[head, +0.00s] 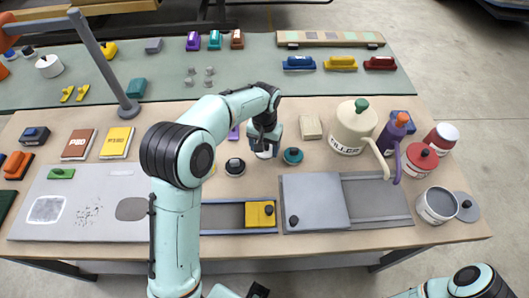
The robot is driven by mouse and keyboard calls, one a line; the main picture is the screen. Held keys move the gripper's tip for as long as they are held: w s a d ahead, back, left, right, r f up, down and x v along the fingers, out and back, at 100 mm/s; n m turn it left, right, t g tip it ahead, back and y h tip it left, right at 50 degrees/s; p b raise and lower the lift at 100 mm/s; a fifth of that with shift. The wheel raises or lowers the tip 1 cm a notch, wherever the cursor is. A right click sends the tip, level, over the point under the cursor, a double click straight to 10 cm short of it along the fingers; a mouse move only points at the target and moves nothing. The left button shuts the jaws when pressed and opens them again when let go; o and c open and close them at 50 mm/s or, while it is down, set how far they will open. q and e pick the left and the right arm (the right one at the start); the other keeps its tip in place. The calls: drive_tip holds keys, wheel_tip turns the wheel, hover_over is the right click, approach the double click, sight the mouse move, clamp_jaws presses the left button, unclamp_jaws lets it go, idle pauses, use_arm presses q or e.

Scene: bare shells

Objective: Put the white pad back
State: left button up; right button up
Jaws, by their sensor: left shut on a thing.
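My left gripper (264,146) reaches over the middle of the bench and is shut on the white pad (264,155). Only a small part of the pad shows below the fingers; the gripper hides the rest. I cannot tell whether the pad touches the bench top. A dark round pad (235,167) with a knob sits to its left and a teal round pad (292,156) to its right.
A grey sliding panel (315,203) and a yellow block (260,214) in a blue-edged track lie in front. A grey board (80,205) is at left. My left arm hides part of the bench.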

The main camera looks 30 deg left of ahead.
sight(265, 153)
use_arm(q)
drive_tip(key=shift+f, duration=1.6)
use_arm(e)
drive_tip(key=shift+s+f, duration=0.1)
drive_tip(key=shift+f, duration=0.1)
use_arm(q)
drive_tip(key=shift+f, duration=0.15)
drive_tip(key=o, duration=1)
use_arm(e)
drive_tip(key=shift+f, duration=0.1)
use_arm(q)
drive_tip(key=shift+r, duration=0.25)
wheel_tip(265, 153, up, 12)
drive_tip(key=shift+f+p, duration=0.1)
drive_tip(key=shift+p, duration=0.55)
use_arm(e)
drive_tip(key=shift+w+r, duration=0.3)
drive_tip(key=shift+r, duration=0.2)
drive_tip(key=shift+w+r, duration=0.25)
drive_tip(key=shift+r, duration=0.25)
